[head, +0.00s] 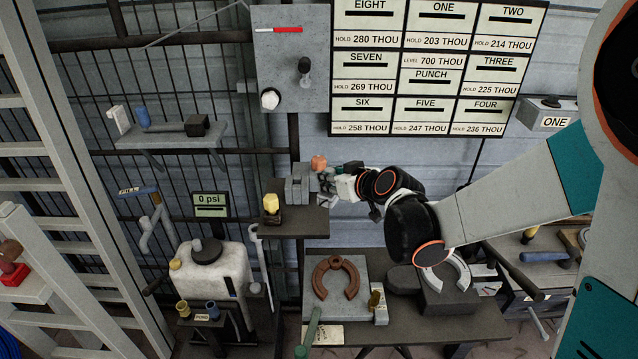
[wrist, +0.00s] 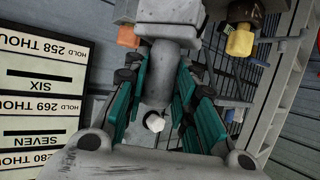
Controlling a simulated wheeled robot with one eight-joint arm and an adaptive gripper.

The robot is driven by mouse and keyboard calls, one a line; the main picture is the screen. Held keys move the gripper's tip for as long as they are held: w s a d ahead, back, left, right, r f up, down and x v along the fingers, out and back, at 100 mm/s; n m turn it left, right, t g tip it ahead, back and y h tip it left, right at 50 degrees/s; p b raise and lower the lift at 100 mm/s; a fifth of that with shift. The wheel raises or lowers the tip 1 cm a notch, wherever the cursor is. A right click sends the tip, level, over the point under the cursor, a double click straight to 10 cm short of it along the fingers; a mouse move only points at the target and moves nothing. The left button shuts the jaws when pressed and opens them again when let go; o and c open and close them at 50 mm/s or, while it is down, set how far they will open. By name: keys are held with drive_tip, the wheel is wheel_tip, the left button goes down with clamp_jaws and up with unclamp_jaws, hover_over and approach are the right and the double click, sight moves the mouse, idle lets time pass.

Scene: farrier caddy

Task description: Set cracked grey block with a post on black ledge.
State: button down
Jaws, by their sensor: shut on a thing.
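The grey block with a post (head: 298,188) is at the black ledge (head: 312,222), over its back part; I cannot tell whether its underside touches. My gripper (head: 327,184) comes in from the right and is shut on it. In the wrist view my gripper's teal-padded fingers (wrist: 163,95) close around the grey post (wrist: 165,62), with the wider block (wrist: 170,10) beyond at the top edge. Cracks are too small to make out. My fingers partly hide the post in the head view.
A yellow piece on a dark base (head: 271,204) stands at the ledge's left end. An orange piece (head: 319,162) is close behind my gripper. A grey wall panel (head: 290,60) hangs above. A bench with a brown horseshoe (head: 336,281) lies below. The ledge's front strip is bare.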

drive_tip(key=shift+n, duration=0.3)
drive_tip(key=a, duration=0.4)
drive_tip(key=shift+w+a+f, duration=0.3)
drive_tip(key=shift+w+f, duration=0.05)
drive_tip(key=shift+f, duration=0.05)
drive_tip(key=shift+f+b, duration=2.75)
drive_tip(key=shift+f, duration=0.25)
drive_tip(key=shift+f+b, duration=0.4)
drive_tip(key=shift+f, duration=0.1)
drive_tip(key=c, duration=1.2)
unclamp_jaws()
drive_tip(key=shift+c, duration=0.2)
drive_tip(key=v, duration=1.2)
drive_tip(key=shift+d, duration=0.2)
